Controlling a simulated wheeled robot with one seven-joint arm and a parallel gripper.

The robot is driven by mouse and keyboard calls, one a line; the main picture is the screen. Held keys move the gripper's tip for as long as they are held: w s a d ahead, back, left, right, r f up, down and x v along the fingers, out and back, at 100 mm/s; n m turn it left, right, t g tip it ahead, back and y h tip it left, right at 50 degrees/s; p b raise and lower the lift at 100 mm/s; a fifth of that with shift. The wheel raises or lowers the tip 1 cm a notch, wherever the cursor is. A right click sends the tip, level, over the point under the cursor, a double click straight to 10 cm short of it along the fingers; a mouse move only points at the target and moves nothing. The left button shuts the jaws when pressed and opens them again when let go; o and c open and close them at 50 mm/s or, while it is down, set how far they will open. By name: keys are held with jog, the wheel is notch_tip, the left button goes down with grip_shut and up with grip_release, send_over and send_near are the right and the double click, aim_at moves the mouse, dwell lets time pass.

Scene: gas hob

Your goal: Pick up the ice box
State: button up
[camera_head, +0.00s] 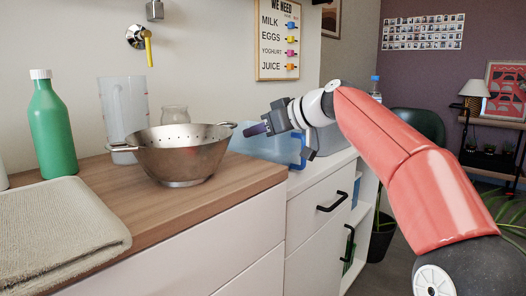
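A translucent light-blue box with a blue handle (264,147), which looks like the ice box, sits on the white counter behind and right of the metal colander. The colander and my gripper hide parts of it. My gripper (250,130) is in front of the box's upper part in the picture, its dark fingers pointing left. I cannot tell how far it is from the box or whether it touches it. The fingers overlap in this side-on view, so their opening cannot be told. No held thing is visible.
On the wooden counter stand a metal colander (183,157), a green bottle (51,130), a clear jug (123,112), a glass jar (175,115) and a folded towel (58,230). A white drawer cabinet (315,225) with black handles is below. A grey object stands right of the box.

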jog(key=shift+x, duration=0.9)
jog(key=shift+d, duration=0.1)
jog(key=shift+c, duration=0.2)
grip_shut()
jog(key=shift+r, duration=0.1)
